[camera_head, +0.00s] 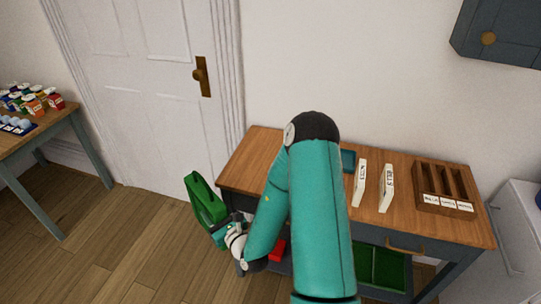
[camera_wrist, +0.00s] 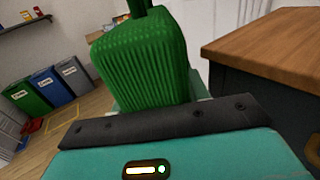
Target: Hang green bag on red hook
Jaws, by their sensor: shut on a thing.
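The green bag (camera_head: 205,203) is in my gripper (camera_head: 222,228), left of the wooden table and in front of the white door. In the wrist view the green bag (camera_wrist: 145,65) fills the upper middle, its ribbed side facing the camera and its handle cut off at the top edge. My gripper is shut on the bag; the fingertips are mostly hidden by the bag and wrist. A red thing (camera_head: 277,250) shows low beside my arm, mostly hidden; I cannot tell what it is. I cannot make out a red hook in either view.
The wooden table (camera_head: 455,228) holds upright white cards (camera_head: 360,183) and a wooden compartment box (camera_head: 440,180). Its edge (camera_wrist: 270,65) is close on the right in the wrist view. Green, blue and grey bins (camera_wrist: 48,82) stand far left there. Another table (camera_head: 75,150) stands at left.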

